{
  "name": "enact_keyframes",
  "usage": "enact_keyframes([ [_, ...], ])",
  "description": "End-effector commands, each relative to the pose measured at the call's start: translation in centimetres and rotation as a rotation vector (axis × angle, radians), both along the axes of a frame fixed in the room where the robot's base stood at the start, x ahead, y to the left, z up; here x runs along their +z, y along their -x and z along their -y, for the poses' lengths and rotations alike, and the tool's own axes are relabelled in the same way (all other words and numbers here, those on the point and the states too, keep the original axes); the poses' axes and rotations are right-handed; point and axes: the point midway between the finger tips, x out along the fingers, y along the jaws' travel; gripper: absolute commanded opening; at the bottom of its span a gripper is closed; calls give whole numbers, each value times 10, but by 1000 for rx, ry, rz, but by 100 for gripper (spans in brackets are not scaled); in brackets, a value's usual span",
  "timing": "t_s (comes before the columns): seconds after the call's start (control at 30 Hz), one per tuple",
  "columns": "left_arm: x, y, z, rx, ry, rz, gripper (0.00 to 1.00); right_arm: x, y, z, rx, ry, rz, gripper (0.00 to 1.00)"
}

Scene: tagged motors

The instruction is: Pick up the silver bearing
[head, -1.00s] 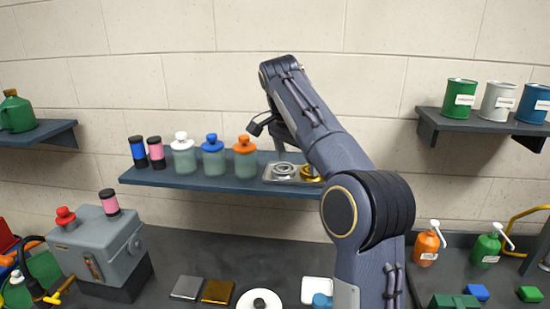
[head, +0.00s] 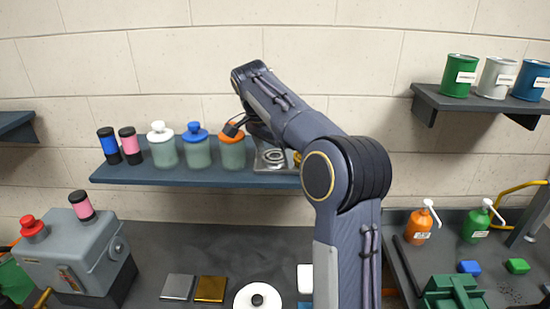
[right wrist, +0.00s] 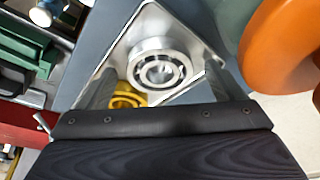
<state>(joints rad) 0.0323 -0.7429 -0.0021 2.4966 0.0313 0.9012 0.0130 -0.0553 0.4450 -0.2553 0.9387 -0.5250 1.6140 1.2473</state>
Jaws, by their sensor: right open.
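The silver bearing (head: 272,156) lies in a shiny metal tray (head: 270,167) on the wall shelf, right of the orange-capped jar. In the right wrist view the silver bearing (right wrist: 158,70) sits near the top middle, a round ring with balls showing. A gold bearing (right wrist: 125,100) lies beside it, partly hidden by my gripper; in the head view the arm partly covers it. My right gripper (right wrist: 158,76) is open, its two fingers apart on either side of the silver bearing in the picture. I cannot tell the remaining gap. My left gripper is out of view.
The orange-capped jar (head: 232,152) stands close to my right gripper, with blue-capped (head: 197,150) and white-capped (head: 163,147) jars to its left. Several paint cans stand on the right shelf (head: 470,100). A grey machine (head: 75,255) sits on the bench below.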

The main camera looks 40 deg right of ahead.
Motion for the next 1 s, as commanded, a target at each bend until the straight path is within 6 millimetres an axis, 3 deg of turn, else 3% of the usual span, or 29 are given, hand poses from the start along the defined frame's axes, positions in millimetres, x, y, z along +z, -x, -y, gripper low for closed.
enact_keyframes([
  [0.27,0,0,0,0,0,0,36,-2,0,0,1,0,2,86],
  [0.67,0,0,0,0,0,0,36,-2,0,0,1,0,2,34],
  [1.0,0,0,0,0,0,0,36,2,-1,1,0,1,3,32],
])
